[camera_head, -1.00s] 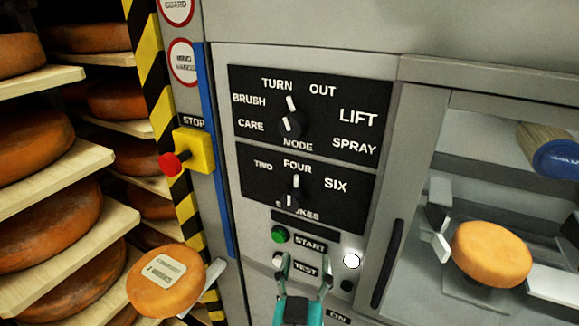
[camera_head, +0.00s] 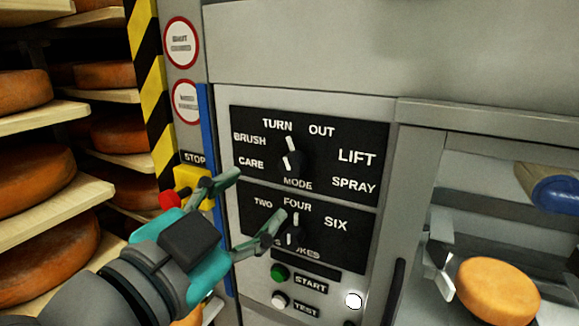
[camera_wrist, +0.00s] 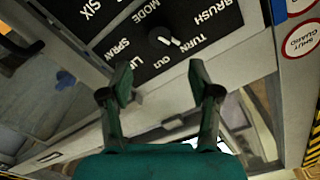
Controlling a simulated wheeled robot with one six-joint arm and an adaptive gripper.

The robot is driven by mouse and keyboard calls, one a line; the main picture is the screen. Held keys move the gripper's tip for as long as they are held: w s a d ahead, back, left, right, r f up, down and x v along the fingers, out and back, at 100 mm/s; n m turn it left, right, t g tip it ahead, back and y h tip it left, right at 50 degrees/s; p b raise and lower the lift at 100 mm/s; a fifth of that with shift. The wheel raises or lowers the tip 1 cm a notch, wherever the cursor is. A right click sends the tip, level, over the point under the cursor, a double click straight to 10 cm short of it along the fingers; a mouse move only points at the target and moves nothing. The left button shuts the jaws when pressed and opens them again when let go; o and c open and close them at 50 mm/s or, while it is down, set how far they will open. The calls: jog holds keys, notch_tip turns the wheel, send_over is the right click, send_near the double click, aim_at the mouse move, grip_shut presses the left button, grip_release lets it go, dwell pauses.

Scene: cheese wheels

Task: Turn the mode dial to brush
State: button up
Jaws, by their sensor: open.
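The mode dial (camera_head: 289,160) is a black knob with a white pointer on the upper black panel (camera_head: 370,128). Its pointer stands nearly upright, leaning slightly left toward TURN. The BRUSH label (camera_head: 249,139) is further left, above CARE. The dial also shows in the wrist view (camera_wrist: 158,42), beyond the fingers. My gripper (camera_head: 258,194) is open and empty, below and left of the dial in the head view, with its fingers pointing up and right. In the wrist view my gripper (camera_wrist: 162,85) appears apart from the dial.
The lower dial (camera_head: 294,232) is close to a fingertip in the picture. A yellow stop box (camera_head: 190,178) with a red button is partly behind my gripper. Cheese shelves (camera_head: 45,205) stand left. A cheese wheel (camera_head: 497,290) sits in the machine's bay at right.

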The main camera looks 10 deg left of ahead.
aim_at(289, 167)
jog(key=x, duration=1)
jog(key=shift+w+d, duration=0.15)
jog(key=shift+w, duration=0.2)
jog(key=c, duration=1.2)
